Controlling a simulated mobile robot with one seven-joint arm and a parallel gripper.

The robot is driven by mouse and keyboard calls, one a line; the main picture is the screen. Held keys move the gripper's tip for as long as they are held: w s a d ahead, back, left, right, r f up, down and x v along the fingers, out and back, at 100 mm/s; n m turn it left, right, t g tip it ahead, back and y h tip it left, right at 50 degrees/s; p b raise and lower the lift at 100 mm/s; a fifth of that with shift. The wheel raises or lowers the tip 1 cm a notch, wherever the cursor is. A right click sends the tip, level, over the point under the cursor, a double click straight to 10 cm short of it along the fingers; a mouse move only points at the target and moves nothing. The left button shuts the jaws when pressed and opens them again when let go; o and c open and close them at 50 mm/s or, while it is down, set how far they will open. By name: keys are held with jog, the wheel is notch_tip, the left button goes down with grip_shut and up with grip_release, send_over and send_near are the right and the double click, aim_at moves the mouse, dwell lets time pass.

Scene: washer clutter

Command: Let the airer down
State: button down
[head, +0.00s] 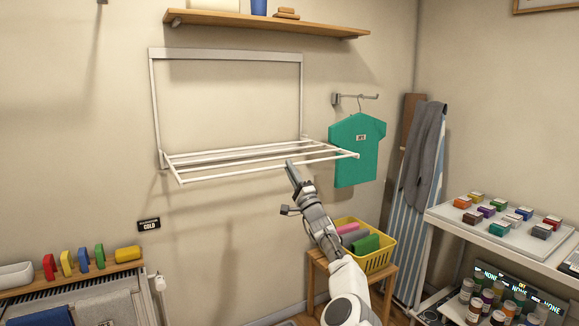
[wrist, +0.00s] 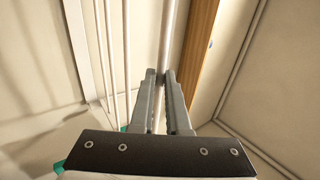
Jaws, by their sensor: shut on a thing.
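The white airer (head: 226,55) is fixed to the wall in the head view. Its upright frame stands against the wall, and its rack of several thin rails sticks out roughly level from the lower part. My gripper (head: 290,164) is at the rack's front rail, right of its middle, reaching up from below. In the wrist view, my gripper (wrist: 162,78) is shut on the rail (wrist: 169,35), which runs away between the fingertips.
A wooden shelf (head: 265,22) is above the airer. A green shirt (head: 352,150) hangs close to the rack's right end. Below right, a yellow basket (head: 378,262) stands on a wooden stool. The wall below the rack's left half is mostly clear, apart from a COLD sign (head: 149,225).

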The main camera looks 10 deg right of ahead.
jog(key=shift+w+a+f+g, duration=0.1)
jog(key=shift+w+f+g, duration=0.05)
jog(key=shift+f, duration=0.55)
jog(key=shift+w+f+g, duration=0.1)
jog(key=shift+f+g, duration=0.05)
jog(key=shift+f, duration=0.5)
jog(key=c, duration=0.9)
grip_release()
jog(key=shift+w+f, duration=0.15)
jog(key=shift+r+p, duration=0.25)
jog(key=shift+p, duration=0.25)
jog(key=shift+d+p, duration=0.2)
jog(key=shift+p, duration=0.85)
jog(key=p, duration=0.4)
jog(key=s+f+p, duration=0.1)
jog(key=p, duration=0.3)
jog(key=shift+d, duration=0.2)
jog(key=p+v, duration=1.5)
jog(key=p, duration=0.3)
jog(key=shift+s, duration=0.5)
